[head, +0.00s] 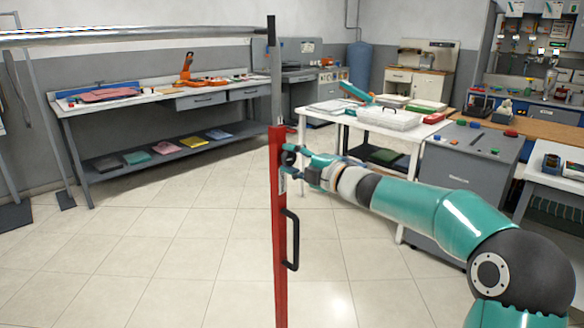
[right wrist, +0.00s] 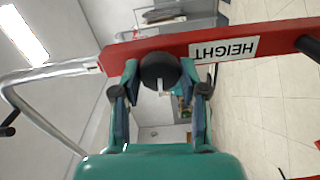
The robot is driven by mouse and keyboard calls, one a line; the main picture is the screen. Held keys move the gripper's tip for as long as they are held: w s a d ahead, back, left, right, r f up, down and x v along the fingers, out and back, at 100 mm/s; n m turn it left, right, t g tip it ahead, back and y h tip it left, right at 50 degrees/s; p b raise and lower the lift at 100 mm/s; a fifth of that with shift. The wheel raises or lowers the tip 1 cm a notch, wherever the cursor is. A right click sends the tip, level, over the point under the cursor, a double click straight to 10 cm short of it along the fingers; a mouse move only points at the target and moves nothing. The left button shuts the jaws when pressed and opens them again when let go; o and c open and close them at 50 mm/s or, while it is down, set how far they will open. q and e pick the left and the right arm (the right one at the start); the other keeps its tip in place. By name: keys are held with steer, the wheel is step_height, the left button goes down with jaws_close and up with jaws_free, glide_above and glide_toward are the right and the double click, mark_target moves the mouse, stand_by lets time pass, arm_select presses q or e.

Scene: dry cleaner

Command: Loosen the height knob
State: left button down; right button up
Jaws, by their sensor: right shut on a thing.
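The height knob (right wrist: 160,71) is a round black knob on the red post (head: 279,225). In the right wrist view it sits between the two fingers of my right gripper (right wrist: 160,92), beside a white label reading HEIGHT (right wrist: 223,49). In the head view my right gripper (head: 296,165) reaches in from the right and is shut on the knob, covering part of it. A grey tube (head: 275,85) rises from the top of the red post. My left gripper is not in view.
A black handle (head: 293,240) sticks out from the red post below the knob. A silver rail (head: 130,34) runs left from the top of the tube. A white table (head: 345,118) and a grey cabinet (head: 460,185) stand behind my right arm. The tiled floor (head: 170,260) at left is clear.

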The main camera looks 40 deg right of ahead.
steer(key=shift+a+f+n, duration=0.15)
steer(key=shift+f+n, duration=0.25)
steer(key=shift+n, duration=0.3)
steer(key=shift+b, duration=0.3)
steer(key=o, duration=0.8)
steer(key=shift+o, duration=1.3)
steer(key=shift+r, duration=0.1)
steer(key=shift+o, duration=0.2)
steer(key=shift+r, duration=0.1)
steer(key=shift+s, duration=0.1)
steer(key=s+d, duration=0.1)
steer(key=s, duration=1)
steer(key=shift+s+d, duration=0.35)
